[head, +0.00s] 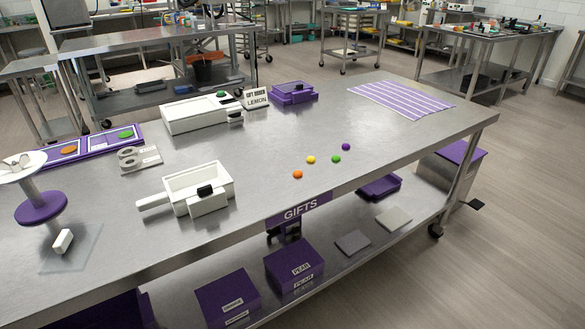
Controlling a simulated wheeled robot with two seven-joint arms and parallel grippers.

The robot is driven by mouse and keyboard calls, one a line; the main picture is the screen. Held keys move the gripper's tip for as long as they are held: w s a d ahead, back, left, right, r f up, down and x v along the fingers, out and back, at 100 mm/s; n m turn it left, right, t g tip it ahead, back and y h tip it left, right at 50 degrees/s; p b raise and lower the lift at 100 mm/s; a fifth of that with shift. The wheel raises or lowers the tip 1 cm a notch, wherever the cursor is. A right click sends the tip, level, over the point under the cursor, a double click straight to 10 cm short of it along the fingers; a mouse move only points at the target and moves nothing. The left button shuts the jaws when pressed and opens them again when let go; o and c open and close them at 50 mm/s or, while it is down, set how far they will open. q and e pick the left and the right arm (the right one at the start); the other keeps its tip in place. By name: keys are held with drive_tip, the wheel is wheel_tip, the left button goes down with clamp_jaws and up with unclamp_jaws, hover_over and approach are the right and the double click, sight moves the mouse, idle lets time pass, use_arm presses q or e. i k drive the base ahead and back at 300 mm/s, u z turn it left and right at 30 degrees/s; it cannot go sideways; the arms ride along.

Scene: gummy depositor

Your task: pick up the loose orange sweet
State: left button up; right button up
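The loose orange sweet (297,174) lies on the bare steel table top (262,215), near its front edge above the GIFTS label. It is the nearest of a short row of loose sweets. A yellow sweet (310,160) lies just behind it, then a green sweet (336,159) and a purple sweet (346,147) farther right. The sweets look apart from each other. Neither of my grippers shows in this view.
A white open box with a handle (182,185) stands left of the sweets. Behind are another white box (190,118), a LEMON sign (256,98) and a purple tray (293,94). A striped purple mat (400,100) lies back right. The table is clear around the sweets.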

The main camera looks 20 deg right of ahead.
sight(297, 173)
drive_tip(key=u, duration=3.55)
drive_tip(key=k, duration=1.65)
drive_tip(key=z, duration=1.8)
